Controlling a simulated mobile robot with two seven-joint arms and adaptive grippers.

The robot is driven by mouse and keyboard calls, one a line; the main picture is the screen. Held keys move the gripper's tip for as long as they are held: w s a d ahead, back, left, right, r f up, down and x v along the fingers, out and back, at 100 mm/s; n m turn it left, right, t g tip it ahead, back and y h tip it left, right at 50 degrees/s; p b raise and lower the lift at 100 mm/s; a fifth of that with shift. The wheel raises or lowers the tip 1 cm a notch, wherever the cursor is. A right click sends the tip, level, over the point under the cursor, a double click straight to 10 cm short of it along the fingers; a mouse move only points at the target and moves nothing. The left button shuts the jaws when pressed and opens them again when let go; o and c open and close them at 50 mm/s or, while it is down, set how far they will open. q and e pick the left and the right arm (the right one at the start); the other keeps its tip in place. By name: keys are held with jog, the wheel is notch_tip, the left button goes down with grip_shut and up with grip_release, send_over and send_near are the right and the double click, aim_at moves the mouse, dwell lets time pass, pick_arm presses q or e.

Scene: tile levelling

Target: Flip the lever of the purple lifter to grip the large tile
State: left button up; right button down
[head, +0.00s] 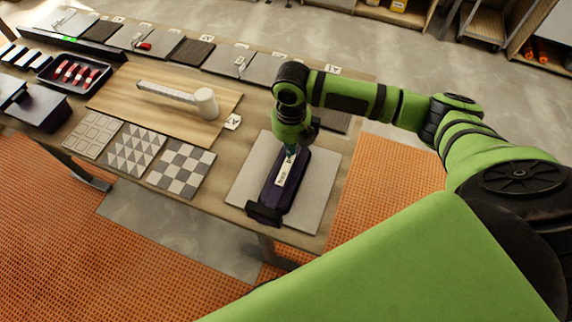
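The purple lifter (299,184) lies on the large grey tile (320,182) at the near right corner of the table. It is a dark, long body with a white label on top and a dark block at its near end. My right gripper (291,149) points down at the far end of the lifter, touching it or just above it; I cannot tell which. Its fingers are small and dark, partly hidden by my green wrist, so I cannot tell whether they are open or shut. The lever is not clearly visible. My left gripper is not in view.
A white mallet (206,104) lies on a wooden board (115,98) left of the tile. Patterned sample tiles (137,149) lie along the near edge. A black tray (97,67) holds red-handled tools. More tiles (226,59) line the far edge.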

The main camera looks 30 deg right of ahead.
jog(key=shift+f+b, duration=0.55)
jog(key=shift+f, duration=0.7)
dwell(0.4)
notch_tip(320, 180, up, 7)
jog(key=p, duration=0.8)
jog(key=shift+r, duration=0.1)
dwell(0.5)
